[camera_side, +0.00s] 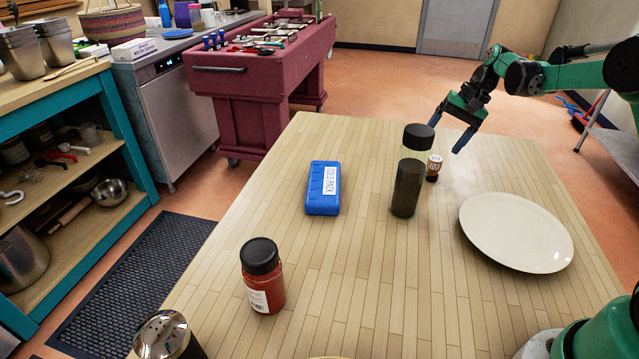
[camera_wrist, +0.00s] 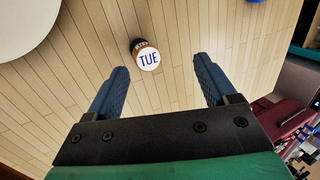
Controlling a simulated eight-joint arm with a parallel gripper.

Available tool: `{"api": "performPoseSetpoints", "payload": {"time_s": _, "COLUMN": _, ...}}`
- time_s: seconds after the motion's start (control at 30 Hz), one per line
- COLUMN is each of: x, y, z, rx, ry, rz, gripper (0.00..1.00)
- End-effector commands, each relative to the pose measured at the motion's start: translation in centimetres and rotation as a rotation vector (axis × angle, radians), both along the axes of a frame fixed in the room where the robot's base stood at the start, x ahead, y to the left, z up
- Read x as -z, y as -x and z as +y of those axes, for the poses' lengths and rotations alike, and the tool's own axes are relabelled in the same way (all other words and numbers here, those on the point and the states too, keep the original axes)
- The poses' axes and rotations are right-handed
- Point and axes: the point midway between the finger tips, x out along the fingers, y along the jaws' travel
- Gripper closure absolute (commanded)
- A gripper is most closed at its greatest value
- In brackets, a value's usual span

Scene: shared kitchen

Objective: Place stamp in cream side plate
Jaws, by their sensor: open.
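The stamp (camera_side: 434,168) is a small brown upright piece with a pale top, standing on the wooden table just behind and right of a tall dark jar. In the wrist view the stamp (camera_wrist: 147,58) shows "TUE" on its round white face. My gripper (camera_side: 445,138) is open and empty, above the table close to the stamp. In the wrist view the stamp lies ahead, between the lines of the two blue fingers (camera_wrist: 160,72), apart from both. The cream side plate (camera_side: 517,233) lies empty at the table's right; part of it (camera_wrist: 22,24) shows in the wrist view's upper left corner.
The tall jar (camera_side: 407,185) with a black lid stands close to the stamp. A blue cold pack (camera_side: 323,188) lies left of it. A red spice jar (camera_side: 262,277) and a shiny-topped container (camera_side: 166,338) stand at the front left. The table middle is clear.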

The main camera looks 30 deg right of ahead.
Motion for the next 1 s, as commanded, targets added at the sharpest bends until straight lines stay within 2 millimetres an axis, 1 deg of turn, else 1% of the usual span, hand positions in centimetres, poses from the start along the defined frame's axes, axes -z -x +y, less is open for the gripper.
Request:
{"api": "performPoseSetpoints", "payload": {"time_s": 0.03, "x": -0.4, "y": -0.3, "z": 0.3, "rx": -0.141, "ry": 0.077, "rz": 0.01, "gripper": 0.22}}
{"api": "performPoseSetpoints", "payload": {"time_s": 0.1, "x": -0.9, "y": -0.5, "z": 0.3, "rx": -0.333, "ry": 0.177, "rz": 0.027, "gripper": 0.22}}
{"api": "performPoseSetpoints", "payload": {"time_s": 0.2, "x": -1.7, "y": -0.6, "z": 0.4, "rx": -0.566, "ry": 0.286, "rz": 0.058, "gripper": 0.22}}
{"api": "performPoseSetpoints", "payload": {"time_s": 0.3, "x": -2.5, "y": -0.8, "z": 0.4, "rx": -0.761, "ry": 0.365, "rz": 0.091, "gripper": 0.22}}
{"api": "performPoseSetpoints", "payload": {"time_s": 0.5, "x": 1.4, "y": -0.7, "z": 0.2, "rx": -0.763, "ry": 0.366, "rz": 0.092, "gripper": 0.22}}
{"api": "performPoseSetpoints", "payload": {"time_s": 0.67, "x": 3.2, "y": -0.7, "z": 0.2, "rx": -0.761, "ry": 0.365, "rz": 0.091, "gripper": 0.22}}
{"api": "performPoseSetpoints", "payload": {"time_s": 0.9, "x": 6.5, "y": -0.7, "z": 0.2, "rx": -0.759, "ry": 0.364, "rz": 0.091, "gripper": 0.22}}
{"api": "performPoseSetpoints", "payload": {"time_s": 1.0, "x": 7.6, "y": -0.7, "z": 0.2, "rx": -0.759, "ry": 0.364, "rz": 0.091, "gripper": 0.22}}
